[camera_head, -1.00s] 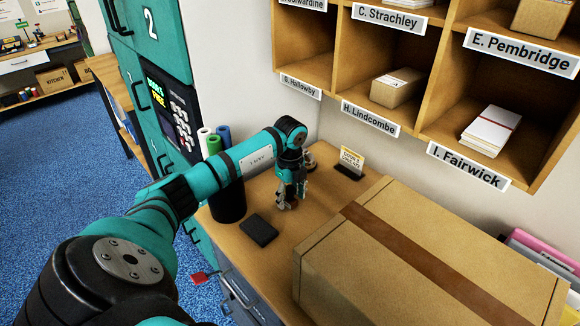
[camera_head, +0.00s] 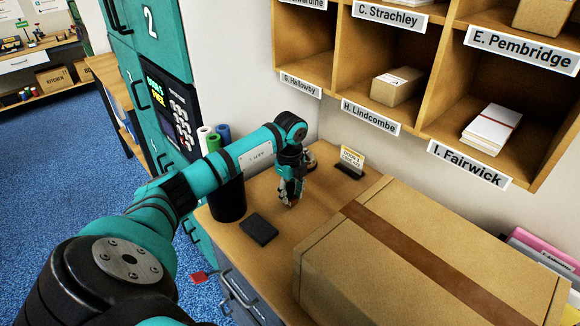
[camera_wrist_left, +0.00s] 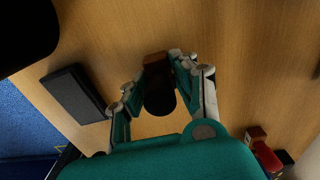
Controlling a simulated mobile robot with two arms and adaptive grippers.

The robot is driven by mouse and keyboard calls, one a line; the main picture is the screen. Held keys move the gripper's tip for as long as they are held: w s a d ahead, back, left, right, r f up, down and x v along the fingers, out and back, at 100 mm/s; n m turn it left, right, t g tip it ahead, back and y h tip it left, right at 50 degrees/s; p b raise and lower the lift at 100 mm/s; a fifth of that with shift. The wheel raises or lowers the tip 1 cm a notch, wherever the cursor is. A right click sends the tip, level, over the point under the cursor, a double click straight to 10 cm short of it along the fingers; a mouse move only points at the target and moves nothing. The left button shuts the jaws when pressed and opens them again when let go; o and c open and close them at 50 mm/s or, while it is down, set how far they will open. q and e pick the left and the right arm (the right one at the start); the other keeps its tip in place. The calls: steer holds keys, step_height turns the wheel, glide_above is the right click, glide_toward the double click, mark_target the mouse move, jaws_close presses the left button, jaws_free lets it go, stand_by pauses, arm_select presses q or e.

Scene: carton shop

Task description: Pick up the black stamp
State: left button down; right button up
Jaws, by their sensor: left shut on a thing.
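My left gripper (camera_head: 289,198) is low over the wooden counter, between the dark flat pad and the back wall. In the left wrist view its fingers (camera_wrist_left: 162,88) are closed around the black stamp (camera_wrist_left: 160,100), which has a dark round handle and a brown block at its far end. In the head view the stamp is mostly hidden by the fingers, and I cannot tell whether it touches the counter. My right gripper is not in view.
A dark flat pad (camera_head: 259,230) lies left of the gripper. A black cup (camera_head: 228,200) with rolled tubes stands behind it. A large taped carton (camera_head: 420,260) fills the counter's right. A small sign (camera_head: 351,161) stands behind. A red-handled object (camera_wrist_left: 266,157) shows in the wrist view.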

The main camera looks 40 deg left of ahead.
arm_select(q)
steer(key=shift+r, duration=0.45)
steer(key=shift+s+d+r+b, duration=0.1)
steer(key=shift+s+r+b, duration=0.35)
steer(key=shift+r+b, duration=0.35)
steer(key=s+d+b, duration=0.1)
steer(key=s, duration=0.3)
steer(key=s+d+r+b, duration=0.1)
steer(key=s+d+b, duration=0.1)
steer(key=s, duration=0.3)
steer(key=s+d+b, duration=0.1)
steer(key=s, duration=0.3)
steer(key=shift+s+d+r, duration=0.15)
steer(key=shift+s+r, duration=0.1)
steer(key=shift+s, duration=0.05)
steer(key=shift+s+d+r, duration=0.15)
steer(key=shift+s+d, duration=0.1)
steer(key=shift+s, duration=0.15)
